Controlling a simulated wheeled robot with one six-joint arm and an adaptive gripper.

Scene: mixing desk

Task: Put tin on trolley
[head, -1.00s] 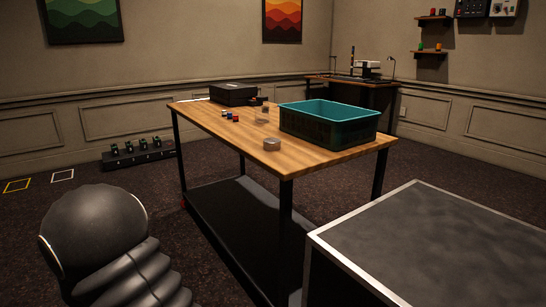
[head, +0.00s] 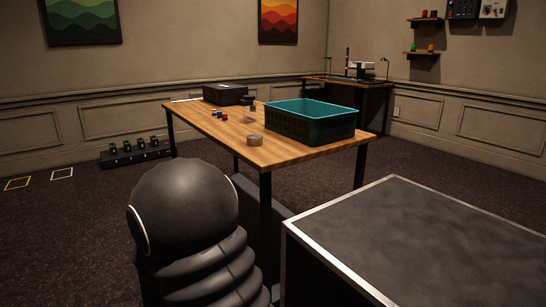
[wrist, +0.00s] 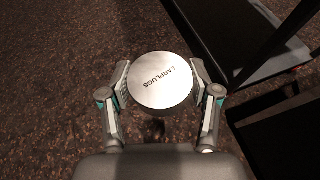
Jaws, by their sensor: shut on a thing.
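A round silver tin marked EARPLUGS (wrist: 162,92) is held between the two fingers of my gripper (wrist: 160,82) in the wrist view. The fingers press on its left and right sides, above the dark carpet. My gripper and this tin do not show in the head view, where my dark arm link stands at the lower middle. No thing is plainly marked as the trolley. A low, black-topped unit with a silver rim (head: 397,179) stands at the lower right of the head view and may be it; I cannot tell.
A wooden table (head: 205,125) carries a teal crate (head: 345,141), a small round object (head: 255,140), a dark case (head: 226,94) and small coloured pieces.

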